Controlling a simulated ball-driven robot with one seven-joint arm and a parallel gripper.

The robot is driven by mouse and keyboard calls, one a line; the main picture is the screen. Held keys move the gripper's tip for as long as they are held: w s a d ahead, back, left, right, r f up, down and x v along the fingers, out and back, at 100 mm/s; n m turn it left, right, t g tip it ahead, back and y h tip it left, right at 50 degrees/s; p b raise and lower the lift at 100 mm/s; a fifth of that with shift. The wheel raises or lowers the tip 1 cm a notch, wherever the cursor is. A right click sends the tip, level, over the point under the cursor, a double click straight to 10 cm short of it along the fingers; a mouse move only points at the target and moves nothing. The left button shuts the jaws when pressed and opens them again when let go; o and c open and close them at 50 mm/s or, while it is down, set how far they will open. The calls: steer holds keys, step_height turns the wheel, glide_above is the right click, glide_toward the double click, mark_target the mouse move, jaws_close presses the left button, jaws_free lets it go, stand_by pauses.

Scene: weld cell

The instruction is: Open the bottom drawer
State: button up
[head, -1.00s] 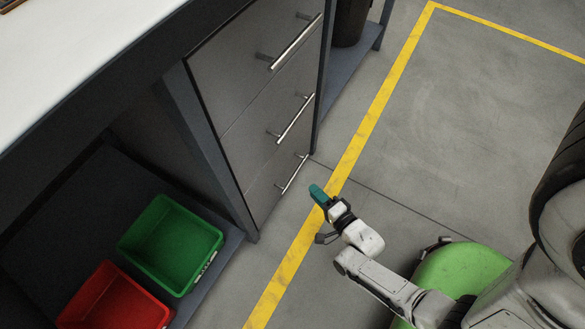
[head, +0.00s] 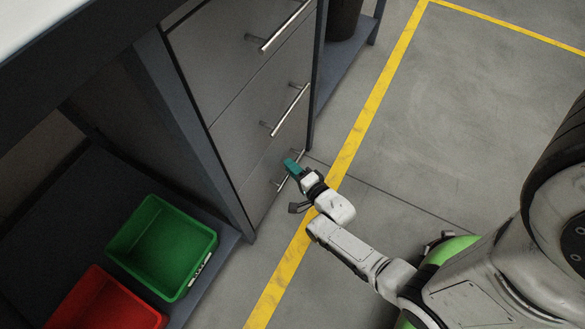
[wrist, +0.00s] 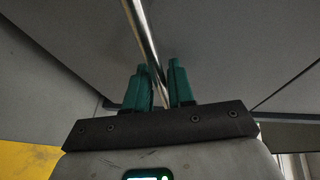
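The bottom drawer (head: 262,190) is the lowest of three grey drawer fronts in the head view, and it looks flush with the cabinet. Its silver bar handle (head: 281,184) is partly covered by my gripper (head: 292,166) there. In the wrist view the handle (wrist: 145,40) runs down between the two teal fingers of my gripper (wrist: 160,88). The fingers stand apart with the bar between them, and a narrow gap shows beside the bar. I cannot tell whether either finger touches it.
The middle drawer handle (head: 286,110) and top drawer handle (head: 285,28) stick out above. A green bin (head: 162,247) and a red bin (head: 103,303) sit on the low shelf at left. Open floor with a yellow line (head: 362,120) lies to the right.

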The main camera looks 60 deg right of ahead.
steer(key=shift+c, duration=0.4)
jaws_close()
steer(key=shift+s, duration=0.1)
